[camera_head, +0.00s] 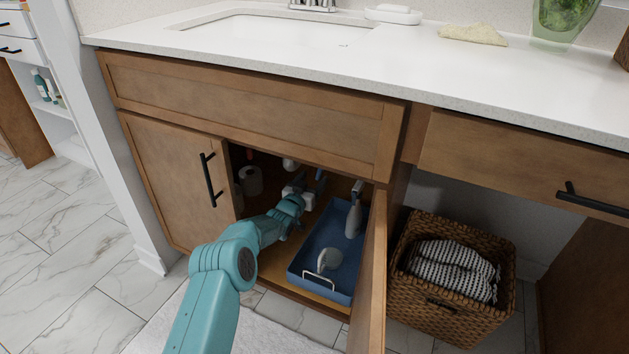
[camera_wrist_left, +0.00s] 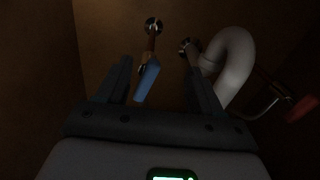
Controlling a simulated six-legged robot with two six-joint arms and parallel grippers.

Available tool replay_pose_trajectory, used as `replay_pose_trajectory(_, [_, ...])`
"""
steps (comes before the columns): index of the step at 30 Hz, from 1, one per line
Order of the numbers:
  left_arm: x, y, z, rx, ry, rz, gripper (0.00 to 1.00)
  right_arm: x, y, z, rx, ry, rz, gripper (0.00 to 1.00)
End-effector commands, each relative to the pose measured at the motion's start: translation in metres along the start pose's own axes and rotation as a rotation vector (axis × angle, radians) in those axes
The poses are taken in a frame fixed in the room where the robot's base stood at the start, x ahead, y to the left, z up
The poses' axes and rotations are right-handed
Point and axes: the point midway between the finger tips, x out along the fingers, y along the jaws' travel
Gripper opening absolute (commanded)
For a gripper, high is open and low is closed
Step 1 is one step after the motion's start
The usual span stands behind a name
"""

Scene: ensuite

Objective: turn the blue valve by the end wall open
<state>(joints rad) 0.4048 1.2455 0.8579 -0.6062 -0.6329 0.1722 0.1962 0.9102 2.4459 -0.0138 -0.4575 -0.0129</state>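The blue valve handle (camera_wrist_left: 147,80) shows in the left wrist view, on a metal stem at the wall of the dark cabinet. It slants down and to the left from the stem. My left gripper (camera_wrist_left: 163,75) is open, its two fingers apart. The handle appears between the fingers, closer to the left one; I cannot tell whether they touch. In the head view my left arm reaches through the open cabinet door, and the left gripper (camera_head: 306,182) is deep inside under the sink. My right gripper is not in view.
A white drain pipe (camera_wrist_left: 236,65) curves beside the right finger, and a red handle (camera_wrist_left: 301,108) is farther right. A blue bin (camera_head: 318,283) with bottles stands right of my arm. The open door (camera_head: 370,285) and a wicker basket (camera_head: 440,312) are farther right.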

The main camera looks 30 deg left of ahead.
Motion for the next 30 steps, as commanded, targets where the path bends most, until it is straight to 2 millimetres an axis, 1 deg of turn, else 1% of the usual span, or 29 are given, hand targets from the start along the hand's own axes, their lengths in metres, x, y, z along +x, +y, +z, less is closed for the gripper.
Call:
replay_pose_trajectory(1, [0.0023,0.0066,-0.0091,0.006,0.012,0.007,0.49,0.0003,0.0016,-0.0007,0.005,0.002,0.001,0.43])
replay_pose_trajectory(2, [0.0022,0.0068,-0.0100,0.009,0.012,0.007,0.39,0.0004,0.0020,-0.0008,0.007,0.002,0.002,0.43])
replay_pose_trajectory(3, [0.0018,0.0060,-0.0102,0.009,0.012,0.005,0.26,0.0005,0.0028,-0.0006,0.009,0.001,0.002,0.43])
replay_pose_trajectory(4, [0.0016,0.0051,-0.0102,0.009,0.013,0.005,0.16,0.0004,0.0030,-0.0005,0.010,0.001,0.003,0.43])
replay_pose_trajectory(5, [0.0014,0.0044,-0.0101,0.008,0.013,0.004,0.07,0.0003,0.0027,-0.0005,0.009,0.001,0.002,0.43])
replay_pose_trajectory(6, [0.0012,0.0040,-0.0099,0.007,0.013,0.003,0.00,0.0002,0.0020,-0.0006,0.007,0.001,0.002,0.43])
replay_pose_trajectory(14, [-0.0003,0.0045,-0.0097,0.007,0.010,-0.002,0.00,0.0003,0.0021,-0.0006,0.007,0.001,0.002,0.43])
replay_pose_trajectory(15, [-0.0018,0.0094,-0.0102,0.006,0.009,0.003,0.00,0.0000,0.0024,-0.0001,0.009,0.000,0.002,0.43])
replay_pose_trajectory(20, [-0.0017,0.0079,-0.0087,-0.002,0.008,0.000,0.00,0.0004,0.0022,-0.0006,0.008,0.002,0.002,0.43])
replay_pose_trajectory(26, [-0.0020,0.0080,-0.0075,-0.066,0.006,0.001,0.00,0.0004,0.0022,-0.0006,0.008,0.001,0.002,0.43])
replay_pose_trajectory(30, [-0.0019,0.0082,-0.0071,-0.157,0.006,0.002,0.00,0.0003,0.0022,-0.0006,0.008,0.001,0.002,0.43])
